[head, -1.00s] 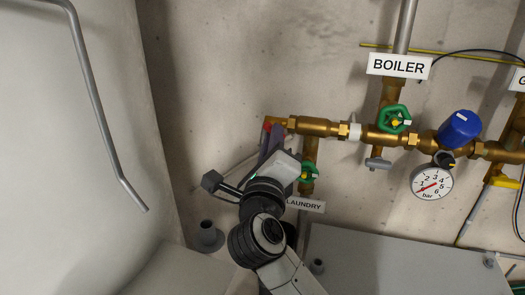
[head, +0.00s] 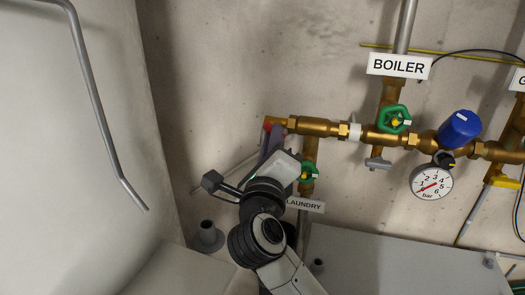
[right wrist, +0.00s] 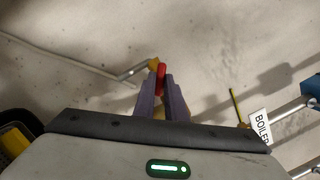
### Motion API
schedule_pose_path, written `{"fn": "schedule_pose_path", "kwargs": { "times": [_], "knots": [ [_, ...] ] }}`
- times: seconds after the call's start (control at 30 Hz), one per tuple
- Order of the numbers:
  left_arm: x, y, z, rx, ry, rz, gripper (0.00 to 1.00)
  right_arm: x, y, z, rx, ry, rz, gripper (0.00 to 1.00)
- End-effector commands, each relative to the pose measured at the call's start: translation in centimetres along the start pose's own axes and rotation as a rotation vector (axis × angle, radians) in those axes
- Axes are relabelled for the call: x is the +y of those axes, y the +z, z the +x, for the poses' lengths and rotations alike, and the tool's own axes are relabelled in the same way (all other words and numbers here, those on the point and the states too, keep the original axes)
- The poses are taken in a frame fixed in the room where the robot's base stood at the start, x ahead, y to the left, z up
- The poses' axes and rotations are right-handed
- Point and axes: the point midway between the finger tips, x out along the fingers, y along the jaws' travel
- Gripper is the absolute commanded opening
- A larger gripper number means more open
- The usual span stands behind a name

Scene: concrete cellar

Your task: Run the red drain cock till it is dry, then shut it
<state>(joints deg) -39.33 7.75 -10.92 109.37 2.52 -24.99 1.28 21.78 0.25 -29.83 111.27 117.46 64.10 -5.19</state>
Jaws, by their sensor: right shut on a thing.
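The red drain cock (head: 267,126) is at the left end of the brass pipe run (head: 318,126). In the head view only a little red shows beside my fingers. In the right wrist view its red handle (right wrist: 161,72) stands upright between the two purple fingers. My right gripper (head: 273,136) is shut on this handle; it also shows in the right wrist view (right wrist: 161,84). The cock's outlet is hidden behind my gripper and arm, and I see no water, so I cannot tell whether it runs. My left gripper is not in view.
Green handwheels sit by the BOILER sign (head: 399,66) and the LAUNDRY sign (head: 306,204). A pressure gauge (head: 431,182) hangs below a blue cap (head: 459,130). A yellow lever (head: 505,182) is at right. A bent grey pipe (head: 95,100) crosses the upper left.

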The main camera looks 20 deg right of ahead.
Motion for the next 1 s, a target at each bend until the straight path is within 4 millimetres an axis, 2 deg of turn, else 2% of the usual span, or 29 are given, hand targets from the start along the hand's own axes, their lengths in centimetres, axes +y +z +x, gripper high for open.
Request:
{"fn": "schedule_pose_path", "kwargs": {
  "times": [0.27,0.7,1.0],
  "knots": [
    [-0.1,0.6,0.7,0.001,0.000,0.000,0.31,0.0,-0.1,0.1,-0.001,-0.015,0.038,0.00],
    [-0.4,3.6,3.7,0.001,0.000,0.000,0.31,0.1,-0.1,0.1,-0.002,-0.070,0.310,0.00],
    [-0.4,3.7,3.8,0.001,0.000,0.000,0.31,-0.1,0.1,0.1,-0.003,-0.076,0.345,0.00]
  ]
}}
